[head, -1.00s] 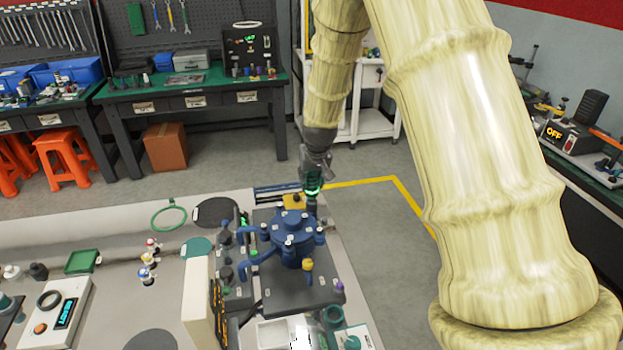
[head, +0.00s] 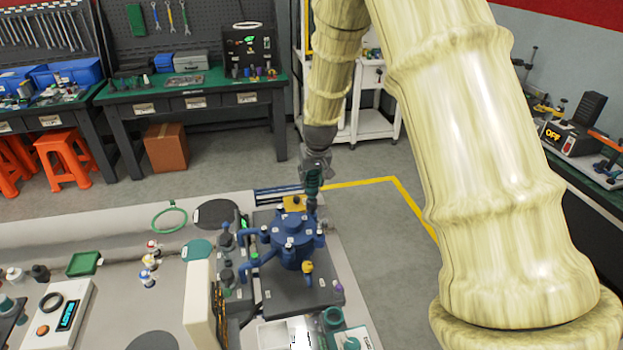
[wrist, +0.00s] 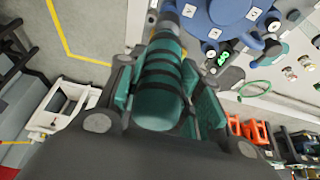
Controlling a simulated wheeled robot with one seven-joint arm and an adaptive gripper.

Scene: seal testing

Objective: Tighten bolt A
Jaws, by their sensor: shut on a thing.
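A blue flanged vessel (head: 292,240) stands on a dark base plate (head: 290,287). Several small bolts with white label tags ring its lid; I cannot read the letters, so I cannot tell which is bolt A. My gripper (head: 312,180) is above the far right side of the vessel. It is shut on a teal cylindrical tool with black bands (wrist: 160,85), which points down at the rim. The tool's tip and any bolt under it are hidden or too small to tell. The vessel's blue edge (wrist: 225,12) also shows beside the tool in the wrist view.
A cream upright panel (head: 200,300) stands left of the base plate. A white box with a lit display (head: 67,315) lies at the left. Small bottles (head: 149,265) and a green tray (head: 84,263) stand on the light bench. The floor right of the bench is clear.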

